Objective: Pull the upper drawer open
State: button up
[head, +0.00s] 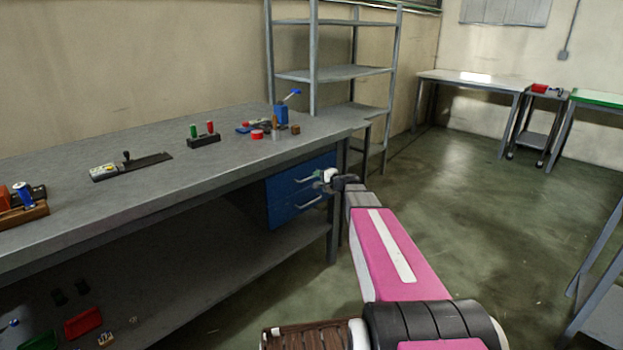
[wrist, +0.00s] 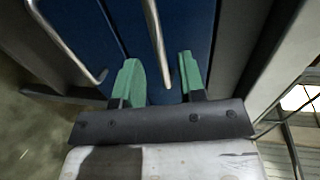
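The blue upper drawer (head: 287,182) is under the right end of the long workbench and looks shut. Its metal handle (head: 306,179) faces the aisle. The blue lower drawer (head: 285,214) is below it, with its own handle (head: 309,202). My gripper (head: 326,176) is right at the upper handle. In the wrist view my gripper (wrist: 159,68) has its two green fingers apart, one on each side of the upper handle (wrist: 153,35). I see gaps between handle and fingers. The lower handle (wrist: 68,42) is to the left, outside the fingers.
A bench leg (head: 333,220) stands just right of the drawers, close to my gripper. The workbench top (head: 100,215) overhangs above and carries small tools. A grey shelf rack (head: 335,73) stands behind. The floor to the right (head: 470,200) is clear.

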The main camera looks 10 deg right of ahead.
aim_at(312, 177)
jog(key=shift+x, duration=2.25)
jog(key=shift+s, duration=0.1)
grip_shut()
